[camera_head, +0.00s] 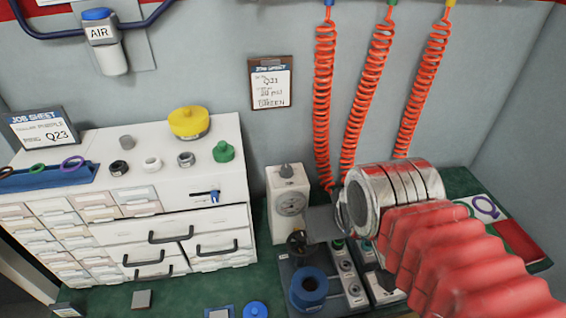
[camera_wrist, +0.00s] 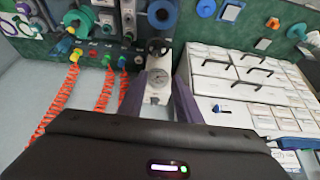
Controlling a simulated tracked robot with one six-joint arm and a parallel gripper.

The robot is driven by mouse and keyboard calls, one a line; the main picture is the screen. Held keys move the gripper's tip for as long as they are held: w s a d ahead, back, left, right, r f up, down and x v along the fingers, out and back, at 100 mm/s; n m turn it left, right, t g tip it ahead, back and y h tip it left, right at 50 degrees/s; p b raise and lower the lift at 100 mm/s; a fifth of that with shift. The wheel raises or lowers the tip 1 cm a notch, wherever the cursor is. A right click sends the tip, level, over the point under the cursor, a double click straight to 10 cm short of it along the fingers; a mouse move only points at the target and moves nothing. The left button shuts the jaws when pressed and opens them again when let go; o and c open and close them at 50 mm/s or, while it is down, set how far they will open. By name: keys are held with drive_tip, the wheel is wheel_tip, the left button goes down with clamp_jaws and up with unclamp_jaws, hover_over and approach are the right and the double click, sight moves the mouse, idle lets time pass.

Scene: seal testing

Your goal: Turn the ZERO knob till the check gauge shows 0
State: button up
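The check gauge, a white box (camera_head: 286,222) with a round dial (camera_head: 291,203), stands on the bench in the head view. Its needle is too small to read. A grey knob (camera_head: 287,171) sits on top; I cannot read a ZERO label on it. In the wrist view the gauge box (camera_wrist: 153,98) appears upside down between two purple fingers. My gripper (camera_wrist: 160,78) is open, its fingers apart with nothing visibly held. In the head view my silver wrist is right of the gauge, and the fingers are mostly hidden.
A black handwheel (camera_head: 297,241) and a blue ring (camera_head: 309,287) stand in front of the gauge. A white drawer cabinet (camera_head: 190,222) is to its left. Coiled red hoses (camera_head: 324,100) hang behind, close to my arm. A job sheet (camera_head: 270,84) is on the wall.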

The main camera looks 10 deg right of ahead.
drive_tip(key=shift+o, duration=0.6)
drive_tip(key=shift+o, duration=1.4)
drive_tip(key=shift+w+r, duration=0.25)
drive_tip(key=shift+m+g, duration=0.6)
drive_tip(key=shift+m, duration=0.2)
drive_tip(key=w+r, duration=0.1)
drive_tip(key=w, duration=0.1)
drive_tip(key=w+r, duration=0.1)
drive_tip(key=w, duration=0.1)
drive_tip(key=w+r, duration=0.1)
drive_tip(key=w, duration=0.1)
drive_tip(key=shift+w+a+r, duration=0.25)
drive_tip(key=shift+w+r, duration=0.05)
drive_tip(key=shift+r, duration=0.1)
drive_tip(key=w+f+m+g, duration=0.1)
drive_tip(key=w, duration=0.8)
drive_tip(key=w+f+m+g, duration=0.1)
drive_tip(key=w+f+m, duration=0.1)
drive_tip(key=w, duration=0.7)
drive_tip(key=w+f+m+g, duration=0.1)
drive_tip(key=w+m+g, duration=0.1)
drive_tip(key=w, duration=0.7)
drive_tip(key=shift+d+f+y, duration=0.1)
drive_tip(key=shift+f+y, duration=0.2)
drive_tip(key=shift+f, duration=0.05)
